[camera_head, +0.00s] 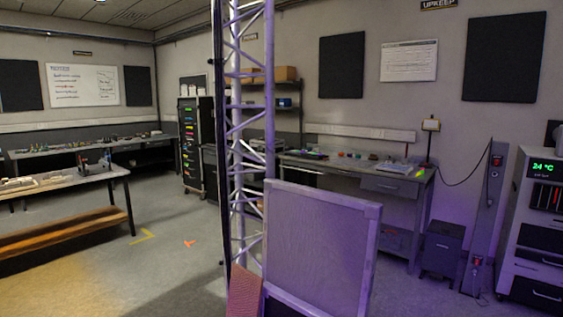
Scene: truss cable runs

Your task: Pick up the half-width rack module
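I cannot make out a half-width rack module for certain in the head view. A tall dark rack (195,150) with rows of coloured parts stands at the back, left of the truss. A grey cabinet (530,225) with a green "24 °C" display stands at the right edge; its slots hold dark units with red marks. Small items on the benches are too small to tell apart. Neither of my grippers is in view.
A vertical truss (240,130) and a framed grey panel (320,245) stand close in front and hide part of the room. A bench (390,183) runs along the back wall, another table (70,180) is at left. Open floor (165,275) lies left of the truss.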

